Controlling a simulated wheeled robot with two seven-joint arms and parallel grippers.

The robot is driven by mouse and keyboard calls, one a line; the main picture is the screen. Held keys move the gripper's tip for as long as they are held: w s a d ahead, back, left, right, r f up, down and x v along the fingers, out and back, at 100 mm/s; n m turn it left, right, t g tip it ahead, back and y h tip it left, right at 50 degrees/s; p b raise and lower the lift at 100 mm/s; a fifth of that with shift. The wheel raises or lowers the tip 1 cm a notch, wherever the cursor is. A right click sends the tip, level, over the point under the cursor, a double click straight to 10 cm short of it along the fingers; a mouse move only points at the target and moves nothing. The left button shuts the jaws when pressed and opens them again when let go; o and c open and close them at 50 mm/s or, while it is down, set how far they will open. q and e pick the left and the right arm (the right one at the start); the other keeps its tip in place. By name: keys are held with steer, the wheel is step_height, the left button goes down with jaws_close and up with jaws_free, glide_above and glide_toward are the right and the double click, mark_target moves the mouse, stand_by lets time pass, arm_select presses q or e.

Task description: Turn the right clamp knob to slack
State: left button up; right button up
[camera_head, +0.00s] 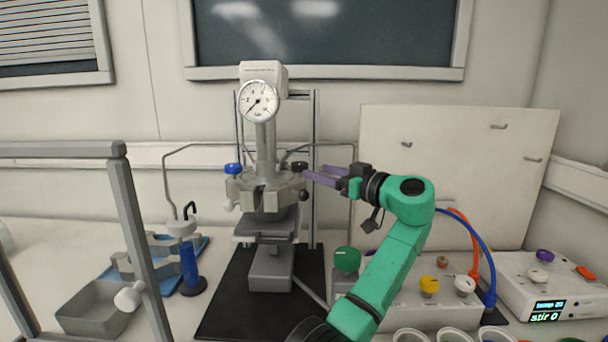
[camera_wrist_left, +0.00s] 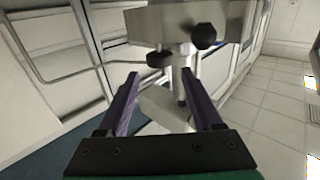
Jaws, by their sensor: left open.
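The steel pressure reactor (camera_head: 266,190) stands upright with a dial gauge (camera_head: 258,101) on top. A black ball knob (camera_head: 304,195) sits on the right side of its head, and a pale one (camera_head: 228,205) on the left. A dark valve knob (camera_head: 300,166) is above the black ball. My left gripper (camera_head: 314,172) is open and empty at the right of the head, close to these knobs. In the left wrist view, a black ball knob (camera_wrist_left: 204,36) and a flatter dark knob (camera_wrist_left: 159,58) show beyond the open fingers. Neither is clearly between them. My right gripper is not in view.
A blue knob (camera_head: 233,169) is on the head's left. A grey frame (camera_head: 135,230) and a metal tray (camera_head: 92,310) are at left. A pale panel leans behind.

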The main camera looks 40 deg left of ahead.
arm_select(q)
steer(key=d, duration=0.6)
steer(key=shift+s+d+b, duration=0.25)
steer(key=shift+s+b, duration=0.15)
steer(key=shift+r, duration=0.15)
